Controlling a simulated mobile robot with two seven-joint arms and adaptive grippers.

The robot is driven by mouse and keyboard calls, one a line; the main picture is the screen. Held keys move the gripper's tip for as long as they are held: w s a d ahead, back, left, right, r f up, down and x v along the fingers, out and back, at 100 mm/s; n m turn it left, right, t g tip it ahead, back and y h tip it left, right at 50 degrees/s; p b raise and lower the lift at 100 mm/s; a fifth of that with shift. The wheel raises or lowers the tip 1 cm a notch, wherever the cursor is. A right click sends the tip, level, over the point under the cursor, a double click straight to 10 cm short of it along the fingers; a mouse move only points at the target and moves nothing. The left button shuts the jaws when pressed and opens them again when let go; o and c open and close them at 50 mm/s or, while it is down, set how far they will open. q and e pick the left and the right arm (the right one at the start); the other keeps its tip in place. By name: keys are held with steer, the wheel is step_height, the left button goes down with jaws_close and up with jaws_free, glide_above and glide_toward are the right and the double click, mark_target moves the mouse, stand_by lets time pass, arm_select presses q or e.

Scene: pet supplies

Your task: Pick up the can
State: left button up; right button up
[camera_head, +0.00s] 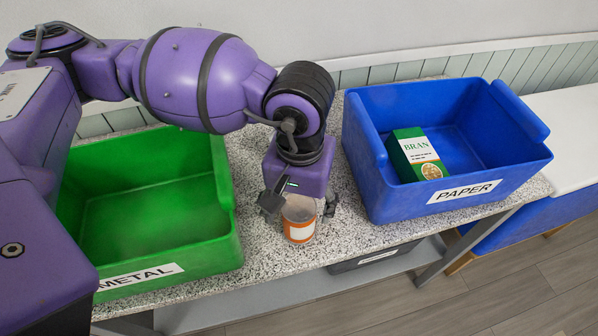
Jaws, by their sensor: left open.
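The can (299,230) stands upright on the speckled counter, between the green bin and the blue bin. It has an orange and white label, and its upper part is partly hidden by my gripper. My left gripper (299,207) comes down from above with its fingers open, one on each side of the can. I cannot tell whether the fingers touch it. My right gripper is not in view.
A green bin (228,215) marked METAL stands to the left and looks empty. A blue bin (388,208) marked PAPER stands to the right with a green BRAN box (416,155) inside. The speckled counter (262,262) is clear in front of the can.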

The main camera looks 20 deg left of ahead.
arm_select(q)
steer(key=shift+s+f, duration=0.2)
steer(key=shift+f, duration=0.35)
step_height(320, 180, down, 5)
steer(key=shift+w+d+r+p, duration=0.1)
steer(key=shift+w+p, duration=0.05)
steer(key=shift+p, duration=0.3)
steer(key=c, duration=1.2)
steer(key=shift+o, duration=0.2)
steer(key=shift+r, duration=0.1)
